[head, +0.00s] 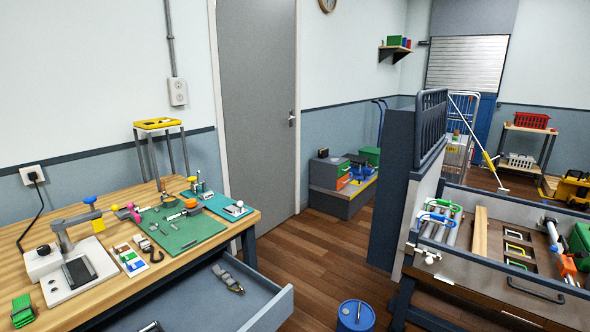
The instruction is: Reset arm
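Neither of my grippers shows in the head view, and none of my arm links can be made out. The wooden workbench (110,198) stands at the left. A folded green strap (22,310) lies at the bench's near left corner. The bench's grey drawer (278,308) is pulled out, and a grey strap with a metal buckle (228,279) lies in it.
A dark workbench (425,272) with rods and clips stands at the right, beside a tall grey panel (391,190). A blue drum (355,316) stands on the floor between the benches. The wooden floor (320,255) is open toward the grey door (258,110).

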